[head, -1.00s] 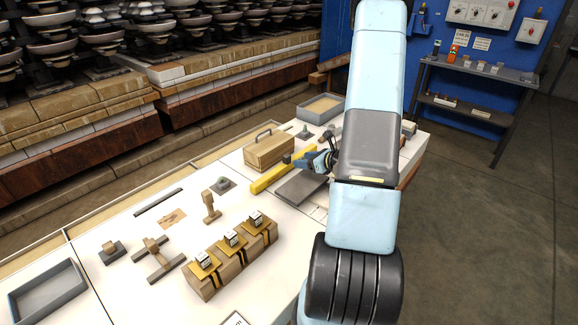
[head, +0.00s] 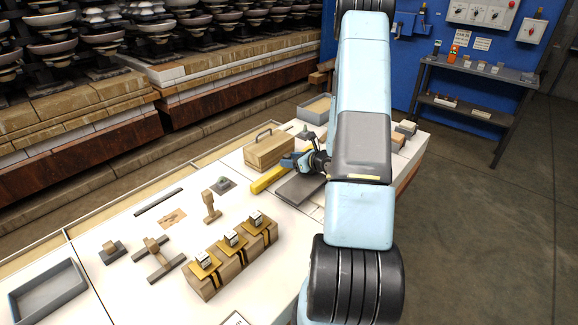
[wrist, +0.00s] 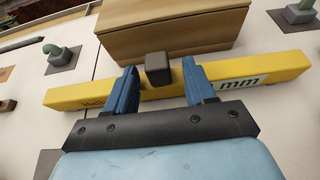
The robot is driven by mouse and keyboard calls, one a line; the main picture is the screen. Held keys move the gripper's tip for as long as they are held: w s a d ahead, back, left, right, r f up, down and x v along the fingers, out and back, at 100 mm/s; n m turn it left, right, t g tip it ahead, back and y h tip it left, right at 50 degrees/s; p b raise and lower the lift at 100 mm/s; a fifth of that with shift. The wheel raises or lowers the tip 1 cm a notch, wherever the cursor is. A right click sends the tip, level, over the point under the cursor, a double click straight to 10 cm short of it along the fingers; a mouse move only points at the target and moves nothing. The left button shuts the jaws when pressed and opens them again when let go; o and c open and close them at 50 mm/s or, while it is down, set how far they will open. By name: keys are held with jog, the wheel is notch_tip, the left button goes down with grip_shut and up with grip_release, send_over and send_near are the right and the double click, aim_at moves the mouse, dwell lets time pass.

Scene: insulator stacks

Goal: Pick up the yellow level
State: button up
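The yellow level (head: 268,181) lies flat on the white worktop, in front of the wooden box. In the wrist view the level (wrist: 80,97) runs across the picture, with dark lettering and a white "mm" patch near its right end. A small dark block (wrist: 157,72) stands up at its middle. My gripper (head: 288,162) is over the level in the head view. In the wrist view my gripper (wrist: 159,66) is open, with one blue finger on each side of the dark block and visible gaps to it.
The wooden box with a handle (head: 268,150) stands close behind the level. A dark grey plate (head: 299,188) lies in front of it. A wooden block holding several small brass-based pieces (head: 232,262) stands nearer. A small green-topped piece (head: 223,183) sits to the left.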

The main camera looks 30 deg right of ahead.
grip_shut()
dwell(0.6)
